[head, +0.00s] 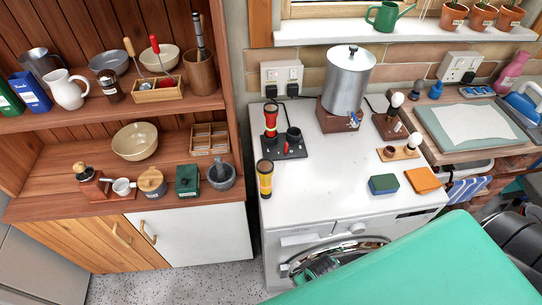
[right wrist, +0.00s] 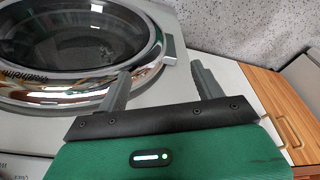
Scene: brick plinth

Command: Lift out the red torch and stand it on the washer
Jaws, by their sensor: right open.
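The red torch (head: 270,120) stands upright in a black holder (head: 296,153) on the white top of the washer (head: 335,190), at its back left. Its lower end is hidden in the holder. A black cylinder and a small red item are also on the holder. My right gripper (right wrist: 163,86) is open and empty in the right wrist view, low in front of the washer and well away from the torch. The washer's round door (right wrist: 75,45) is beside its fingers. My left gripper is not in view.
A yellow torch (head: 265,179) stands at the washer's left edge, in front of the holder. The front middle of the washer top is clear.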

